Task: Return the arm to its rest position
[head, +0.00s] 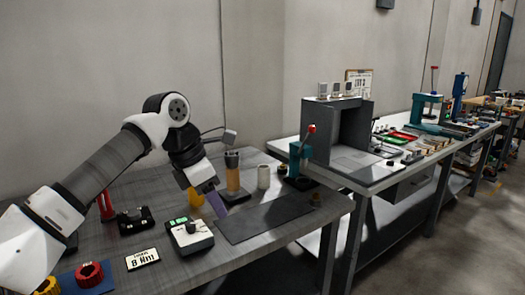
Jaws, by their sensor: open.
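My arm reaches in from the lower left, bends at a raised elbow and hangs down over the near workbench (318,213). My gripper (212,200) points down at the end of it, above the bench between a small white device and a dark mat. The gripper is small in the picture, and the gap between its fingers is hard to see. A purple-grey piece shows at its tip; I cannot tell if it is a finger or a thing behind. No held object is clearly visible.
A white device with a green display (188,237) stands close to the gripper. Behind are a tan cylinder (233,178), a pale roll (264,177) and a teal lever press (299,160). A grey box-shaped machine (337,135) stands on the right-hand bench.

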